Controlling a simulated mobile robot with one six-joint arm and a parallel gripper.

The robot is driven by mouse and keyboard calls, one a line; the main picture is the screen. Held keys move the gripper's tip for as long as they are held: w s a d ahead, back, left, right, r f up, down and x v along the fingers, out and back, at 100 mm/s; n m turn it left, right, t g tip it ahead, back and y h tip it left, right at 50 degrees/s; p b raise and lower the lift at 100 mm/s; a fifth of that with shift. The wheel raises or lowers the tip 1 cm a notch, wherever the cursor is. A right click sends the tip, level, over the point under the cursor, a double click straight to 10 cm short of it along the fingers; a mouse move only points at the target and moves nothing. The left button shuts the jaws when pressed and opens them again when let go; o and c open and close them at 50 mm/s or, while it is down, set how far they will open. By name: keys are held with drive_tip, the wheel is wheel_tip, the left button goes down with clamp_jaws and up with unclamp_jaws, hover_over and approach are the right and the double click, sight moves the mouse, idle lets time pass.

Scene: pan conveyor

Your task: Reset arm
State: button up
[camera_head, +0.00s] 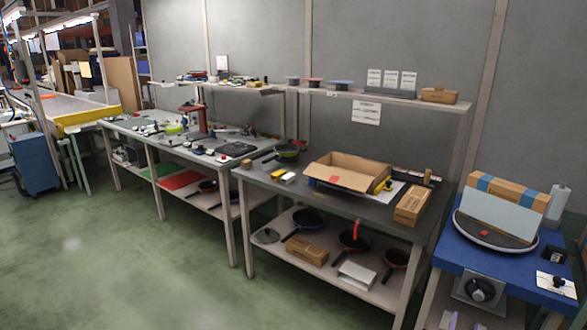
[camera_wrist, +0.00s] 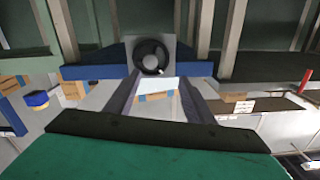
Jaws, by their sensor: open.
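My gripper (camera_wrist: 158,82) shows in the wrist view as two dark fingers, apart, with no object held between them. A broad dark bar and a green area fill the bottom of that view. The wrist view appears upside down. It shows a blue table edge (camera_wrist: 95,72) and a black round handwheel (camera_wrist: 152,57) beyond the fingers. The blue table (camera_head: 450,248) stands at the right of the head view, with the handwheel (camera_head: 480,289) on its front.
A second bench (camera_head: 150,137) and a yellow-edged conveyor (camera_head: 90,117) stand left. The green floor (camera_head: 110,250) in front is clear.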

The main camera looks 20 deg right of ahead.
drive_tip(key=w+a+f+n+t+y, duration=0.2)
drive_tip(key=w+a+y, duration=0.1)
drive_tip(key=w+a, duration=0.55)
drive_tip(key=w+a+f+n+t+y, duration=0.2)
drive_tip(key=w+a+y, duration=0.1)
drive_tip(key=w+a, duration=0.6)
drive_tip(key=w+a+f+n+g+y, duration=0.1)
drive_tip(key=a+f+n+g+y, duration=0.15)
drive_tip(key=a+f, duration=0.65)
drive_tip(key=w+a+f+n+g+y, duration=0.1)
drive_tip(key=a+f+y, duration=0.25)
drive_tip(key=a, duration=0.95)
drive_tip(key=s+a+f+n+g+y, duration=0.25)
drive_tip(key=s+a+f+g, duration=0.45)
drive_tip(key=s+a+f, duration=0.55)
drive_tip(key=s+a+n+g, duration=0.2)
drive_tip(key=s+g, duration=0.7)
drive_tip(key=s, duration=1)
drive_tip(key=shift+s+a+r+g, duration=0.3)
drive_tip(key=shift+a+r+g, duration=0.05)
drive_tip(key=shift+a, duration=0.2)
